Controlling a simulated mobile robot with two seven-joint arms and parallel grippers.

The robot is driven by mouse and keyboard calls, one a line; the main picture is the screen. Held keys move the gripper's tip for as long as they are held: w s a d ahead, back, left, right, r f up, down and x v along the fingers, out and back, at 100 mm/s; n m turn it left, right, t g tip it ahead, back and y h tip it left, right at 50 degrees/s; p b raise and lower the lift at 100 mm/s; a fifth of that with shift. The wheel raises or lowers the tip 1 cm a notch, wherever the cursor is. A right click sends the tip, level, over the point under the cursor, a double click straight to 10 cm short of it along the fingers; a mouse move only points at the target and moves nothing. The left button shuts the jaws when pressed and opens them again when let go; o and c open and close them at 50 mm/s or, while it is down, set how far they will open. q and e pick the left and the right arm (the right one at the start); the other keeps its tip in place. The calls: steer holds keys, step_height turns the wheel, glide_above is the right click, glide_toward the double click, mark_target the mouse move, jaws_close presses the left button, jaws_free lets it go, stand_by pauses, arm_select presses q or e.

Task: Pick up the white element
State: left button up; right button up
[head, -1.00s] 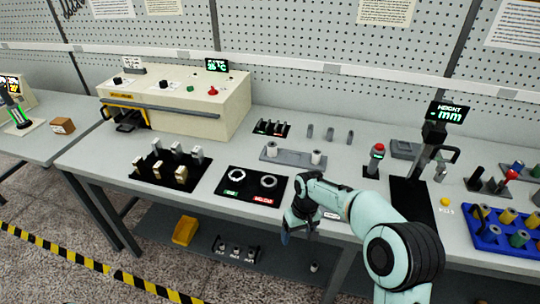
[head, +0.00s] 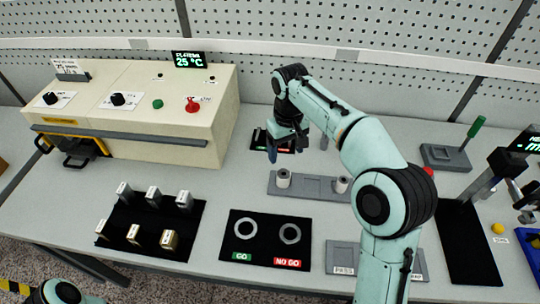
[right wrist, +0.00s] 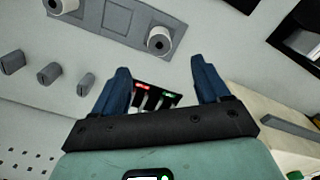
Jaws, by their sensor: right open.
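Two white hollow cylinders stand upright at the ends of a grey holder plate: a left one (head: 283,178) and a right one (head: 342,184). My right gripper (head: 286,150) is open and empty, pointing down just behind the left cylinder. In the right wrist view the blue fingers (right wrist: 160,75) are apart, with the nearer white cylinder (right wrist: 159,41) just beyond their tips and the other (right wrist: 57,6) at the top left edge. The grey holder (head: 312,187) lies flat on the bench. My left gripper is not in view.
A black rack (head: 258,140) with red and green labels stands behind the gripper. The beige heater box (head: 140,115) is at left. In front lie a black GO/NO GO mat (head: 266,240) with two rings and a black mat (head: 130,215) with several blocks.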

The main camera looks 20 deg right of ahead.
steer(key=b, duration=0.2)
glide_above(284, 174)
steer(key=f, duration=0.6)
steer(key=shift+s+f, duration=0.25)
steer(key=shift+s, duration=0.05)
steer(key=shift+w+f, duration=0.2)
steer(key=shift+f, duration=0.4)
step_height(284, 174, down, 5)
steer(key=shift+w+f, duration=0.1)
steer(key=shift+w, duration=0.05)
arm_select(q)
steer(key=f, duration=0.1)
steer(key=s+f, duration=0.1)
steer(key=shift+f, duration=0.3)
arm_select(e)
steer(key=c, duration=1.2)
